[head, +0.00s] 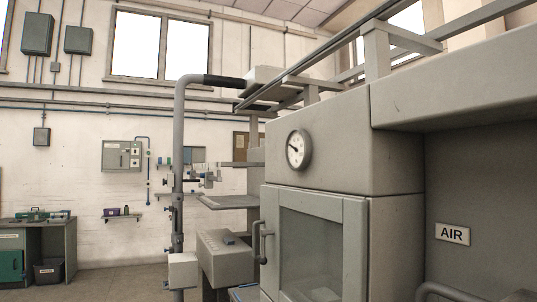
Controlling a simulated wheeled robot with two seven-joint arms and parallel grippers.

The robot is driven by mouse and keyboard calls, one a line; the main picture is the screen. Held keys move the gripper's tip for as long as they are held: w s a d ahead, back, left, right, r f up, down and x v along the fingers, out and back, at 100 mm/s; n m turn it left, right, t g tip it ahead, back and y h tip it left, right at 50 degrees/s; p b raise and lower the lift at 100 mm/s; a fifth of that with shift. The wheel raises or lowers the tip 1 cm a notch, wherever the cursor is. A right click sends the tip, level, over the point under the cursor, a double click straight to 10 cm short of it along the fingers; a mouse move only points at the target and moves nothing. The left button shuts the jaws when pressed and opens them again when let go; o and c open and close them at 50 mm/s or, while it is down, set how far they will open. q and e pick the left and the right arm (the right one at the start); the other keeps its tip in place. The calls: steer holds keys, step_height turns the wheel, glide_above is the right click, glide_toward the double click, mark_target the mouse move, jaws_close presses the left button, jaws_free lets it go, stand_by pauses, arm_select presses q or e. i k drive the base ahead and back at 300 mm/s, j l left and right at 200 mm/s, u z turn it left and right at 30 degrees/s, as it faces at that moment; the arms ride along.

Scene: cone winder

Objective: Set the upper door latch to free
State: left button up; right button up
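A grey machine cabinet (345,155) fills the right half of the head view. Its glazed door (312,245) looks shut and has a pale grey frame. A bent grey bar handle (257,243) stands out at the door's left edge, partly seen side-on. I cannot make out a separate upper latch or its setting. Neither of my grippers is in view.
A round gauge (298,149) sits above the door. An AIR sign (452,233) is on the recessed panel at right, above a curved grey rail (450,290). A tall grey pipe (178,180) and a grey box (226,260) stand left of the door. Open floor lies further left.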

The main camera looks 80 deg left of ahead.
mark_target(263, 233)
steer(key=j+u, duration=0.1)
steer(key=u, duration=0.85)
steer(key=j+u, duration=0.15)
steer(key=u, duration=0.85)
steer(key=i+j+u, duration=0.1)
steer(key=u, duration=0.4)
